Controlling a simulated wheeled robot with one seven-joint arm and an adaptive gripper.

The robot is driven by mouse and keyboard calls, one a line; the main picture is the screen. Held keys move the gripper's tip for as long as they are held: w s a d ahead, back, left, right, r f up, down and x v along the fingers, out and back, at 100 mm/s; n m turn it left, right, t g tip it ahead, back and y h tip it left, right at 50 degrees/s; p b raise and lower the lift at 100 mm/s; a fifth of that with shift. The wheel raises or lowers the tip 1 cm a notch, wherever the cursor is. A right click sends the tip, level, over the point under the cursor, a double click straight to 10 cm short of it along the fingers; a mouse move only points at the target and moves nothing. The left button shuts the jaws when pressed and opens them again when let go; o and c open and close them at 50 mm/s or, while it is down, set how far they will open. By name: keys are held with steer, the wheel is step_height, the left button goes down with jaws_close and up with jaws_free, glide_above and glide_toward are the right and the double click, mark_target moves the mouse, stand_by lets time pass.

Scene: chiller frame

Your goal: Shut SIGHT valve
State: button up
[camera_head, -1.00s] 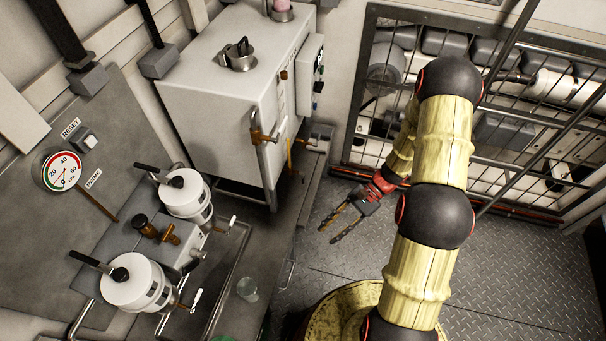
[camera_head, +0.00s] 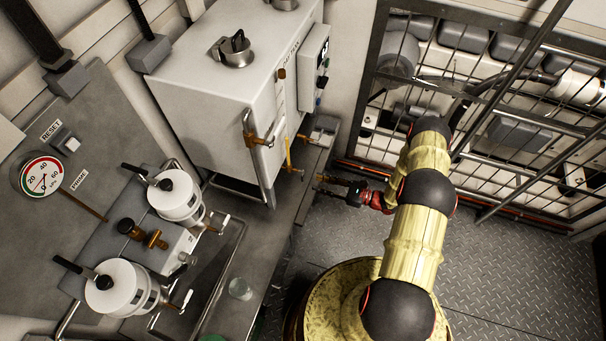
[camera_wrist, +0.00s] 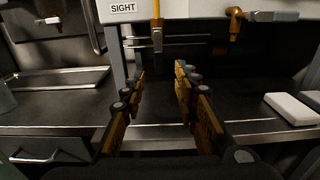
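The SIGHT label (camera_wrist: 123,7) is on the white cabinet's lower front in the wrist view. Just right of it, an amber tube (camera_wrist: 156,9) comes down to a metal lever-like piece (camera_wrist: 157,39), which hangs down between my fingers in the picture. This tube also shows in the head view (camera_head: 288,152). My gripper (camera_wrist: 161,76) is open and empty, its two fingers apart and pointing at the cabinet's underside. In the head view my gripper (camera_head: 318,184) is right of the tube's lower end, with no clear contact. The valve's exact lever position is hard to tell.
Another brass valve (camera_wrist: 235,22) with a pale horizontal handle (camera_wrist: 273,16) is on the right. A white block (camera_wrist: 292,108) lies on the counter (camera_wrist: 165,131). A pressure gauge (camera_head: 42,178) and two white canisters (camera_head: 178,196) stand at the left.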

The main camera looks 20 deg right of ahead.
mark_target(302, 181)
steer(key=x, duration=0.2)
steer(key=b+x, duration=0.1)
steer(key=x, duration=0.4)
steer(key=shift+w+a+r, duration=0.15)
steer(key=shift+a+r, duration=0.15)
steer(key=shift+a, duration=0.05)
steer(key=shift+c, duration=1.4)
jaws_close()
